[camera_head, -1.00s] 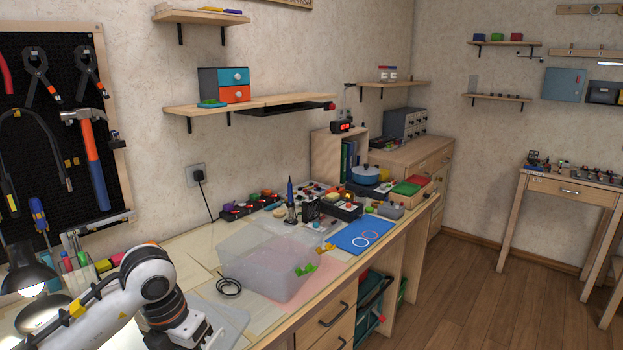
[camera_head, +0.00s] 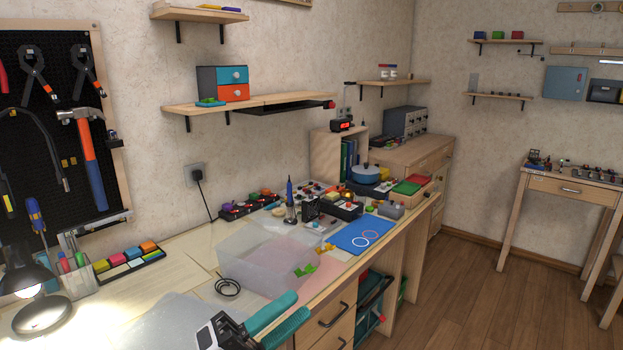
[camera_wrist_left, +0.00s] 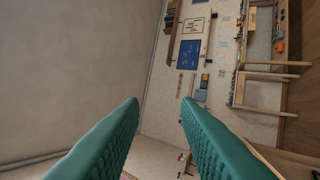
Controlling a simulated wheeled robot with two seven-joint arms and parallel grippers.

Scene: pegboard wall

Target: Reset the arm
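My left gripper (camera_head: 281,321) shows at the bottom of the head view, with green fingers over the front edge of the workbench. In the left wrist view its two green fingers (camera_wrist_left: 160,120) stand wide apart with nothing between them. The gripper is open and empty. Most of the left arm is out of the head view. My right gripper is not seen in either view.
A translucent bin (camera_head: 266,262) stands on the workbench just beyond the gripper, with a black cable coil (camera_head: 228,287) beside it. A lit lamp (camera_head: 40,310) is at the left. A blue mat (camera_head: 362,234) lies farther right. The floor (camera_head: 480,290) at right is clear.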

